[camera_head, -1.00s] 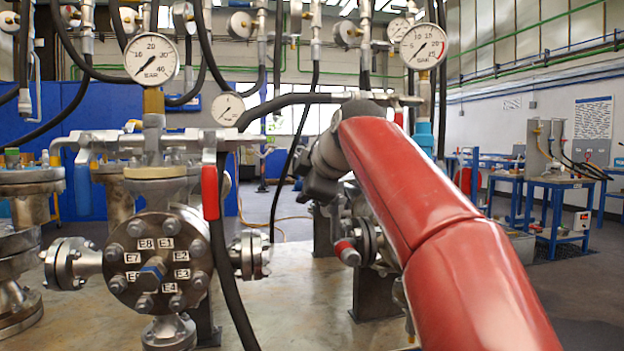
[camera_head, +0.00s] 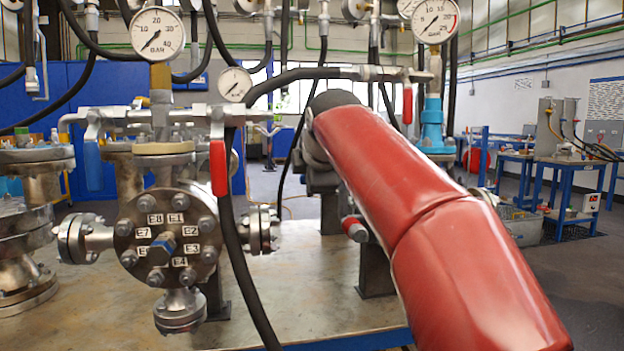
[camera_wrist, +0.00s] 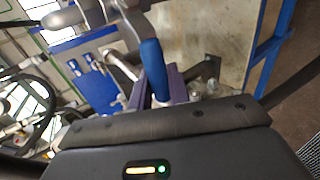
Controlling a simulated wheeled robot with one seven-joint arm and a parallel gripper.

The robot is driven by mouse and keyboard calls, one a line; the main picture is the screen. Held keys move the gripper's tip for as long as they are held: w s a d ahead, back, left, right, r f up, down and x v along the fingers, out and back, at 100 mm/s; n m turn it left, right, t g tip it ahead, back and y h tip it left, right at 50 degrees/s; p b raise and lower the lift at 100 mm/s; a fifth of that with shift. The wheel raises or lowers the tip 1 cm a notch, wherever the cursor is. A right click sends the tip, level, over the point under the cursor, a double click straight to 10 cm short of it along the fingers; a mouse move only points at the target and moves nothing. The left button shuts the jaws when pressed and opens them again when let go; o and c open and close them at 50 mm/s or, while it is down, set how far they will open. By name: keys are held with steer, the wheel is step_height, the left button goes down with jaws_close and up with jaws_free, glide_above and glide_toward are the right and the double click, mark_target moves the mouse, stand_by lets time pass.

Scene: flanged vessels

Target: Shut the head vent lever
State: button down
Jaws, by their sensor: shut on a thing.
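In the wrist view a blue lever handle (camera_wrist: 152,62), with a pale metal end, lies between the purple-grey fingers of my gripper (camera_wrist: 158,90). The gripper is shut on this handle. In the head view my red arm hides the gripper and the held handle. I cannot tell which valve body the handle belongs to. In the head view, the near flanged vessel (camera_head: 166,238) has a blue lever (camera_head: 93,165) and a red lever (camera_head: 218,168) hanging from its top manifold. Another red lever (camera_head: 407,105) hangs right of my arm.
Pressure gauges (camera_head: 158,33) and black hoses (camera_head: 245,255) stand above and in front of the vessel. A red-handled side valve (camera_head: 355,228) is close to my arm. Another flanged vessel (camera_head: 22,225) is at left. Blue benches (camera_head: 570,195) stand at right, with open floor before them.

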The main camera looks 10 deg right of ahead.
steer(key=shift+f, duration=0.1)
steer(key=c, duration=1.4)
jaws_free()
steer(key=v, duration=0.8)
steer(key=shift+f, duration=0.1)
steer(key=s+f+m+g, duration=0.2)
steer(key=s+f+m, duration=0.4)
steer(key=f, duration=0.6)
steer(key=s+d+f+m+g, duration=0.1)
steer(key=s+f+m, duration=0.5)
steer(key=s+f, duration=0.5)
steer(key=s+d+f+m+g, duration=0.1)
steer(key=s+f+m, duration=0.5)
steer(key=f, duration=0.8)
steer(key=shift+s+d+g, duration=0.15)
steer(key=shift+s+g, duration=0.65)
steer(key=shift+s, duration=0.45)
